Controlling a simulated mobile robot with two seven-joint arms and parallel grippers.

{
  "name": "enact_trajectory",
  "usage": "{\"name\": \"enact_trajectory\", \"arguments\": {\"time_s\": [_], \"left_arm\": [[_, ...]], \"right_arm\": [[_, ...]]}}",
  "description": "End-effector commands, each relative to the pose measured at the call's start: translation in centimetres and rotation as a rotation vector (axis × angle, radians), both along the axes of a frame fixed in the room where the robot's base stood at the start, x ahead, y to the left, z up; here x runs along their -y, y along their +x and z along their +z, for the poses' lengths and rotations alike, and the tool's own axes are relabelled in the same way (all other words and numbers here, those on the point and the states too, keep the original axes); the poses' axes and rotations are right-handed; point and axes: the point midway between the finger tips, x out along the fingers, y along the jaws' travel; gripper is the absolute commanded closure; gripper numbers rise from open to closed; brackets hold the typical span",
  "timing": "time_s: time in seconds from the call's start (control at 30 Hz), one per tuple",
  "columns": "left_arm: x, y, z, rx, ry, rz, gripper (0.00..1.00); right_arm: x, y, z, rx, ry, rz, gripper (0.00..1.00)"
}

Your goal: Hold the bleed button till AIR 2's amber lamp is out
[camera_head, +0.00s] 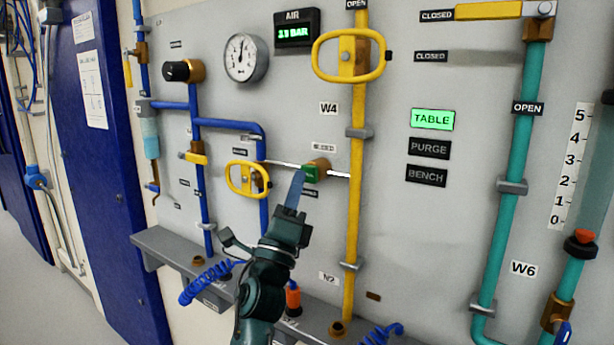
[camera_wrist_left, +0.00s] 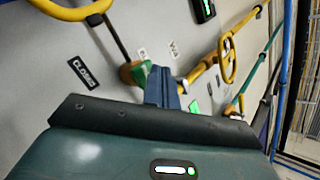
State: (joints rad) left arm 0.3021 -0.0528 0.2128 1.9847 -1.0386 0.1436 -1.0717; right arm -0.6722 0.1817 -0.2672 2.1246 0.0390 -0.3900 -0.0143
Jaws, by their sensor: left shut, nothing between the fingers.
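My left gripper (camera_head: 297,182) is shut and empty, its blue fingers pointing up at the panel. The fingertips are at or just in front of a green block on a brass fitting (camera_head: 313,171), on a thin pale line beside the yellow pipe. In the left wrist view the closed fingers (camera_wrist_left: 161,87) overlap the edge of this green block (camera_wrist_left: 144,73); I cannot tell whether they touch it. No label readably names a bleed button, and I cannot pick out AIR 2's amber lamp. The AIR display (camera_head: 296,28) is lit green, its digits blurred. My right gripper is not in view.
A yellow oval handle (camera_head: 349,56) is above the fingers, and a smaller yellow handwheel (camera_head: 247,180) is to their left. A round gauge (camera_head: 245,58) hangs higher up. The TABLE sign (camera_head: 433,119) is lit green; PURGE and BENCH are dark. A grey ledge (camera_head: 165,247) runs below.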

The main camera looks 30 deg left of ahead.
Motion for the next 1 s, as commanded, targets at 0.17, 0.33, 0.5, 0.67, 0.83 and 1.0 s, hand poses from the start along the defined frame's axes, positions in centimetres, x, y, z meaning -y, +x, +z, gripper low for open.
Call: {"name": "enact_trajectory", "arguments": {"time_s": [0.17, 0.33, 0.5, 0.67, 0.83, 1.0], "left_arm": [[0.06, 0.47, 0.02, 0.001, 0.000, 0.000, 1.00], [0.05, 0.47, 0.03, 0.001, 0.001, 0.000, 1.00], [0.04, 0.50, 0.01, 0.001, 0.001, 0.000, 1.00], [0.05, 0.67, -0.01, 0.000, 0.001, 0.001, 1.00], [0.06, 0.89, -0.04, 0.000, 0.001, 0.001, 1.00], [0.08, 1.09, -0.03, 0.000, 0.000, 0.000, 1.00]], "right_arm": [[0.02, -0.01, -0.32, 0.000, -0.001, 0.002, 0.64], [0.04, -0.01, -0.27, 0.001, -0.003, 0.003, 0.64], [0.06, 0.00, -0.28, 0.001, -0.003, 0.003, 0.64], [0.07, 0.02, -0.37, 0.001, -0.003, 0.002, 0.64], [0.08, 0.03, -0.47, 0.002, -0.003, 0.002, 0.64], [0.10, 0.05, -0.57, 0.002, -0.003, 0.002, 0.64]]}}
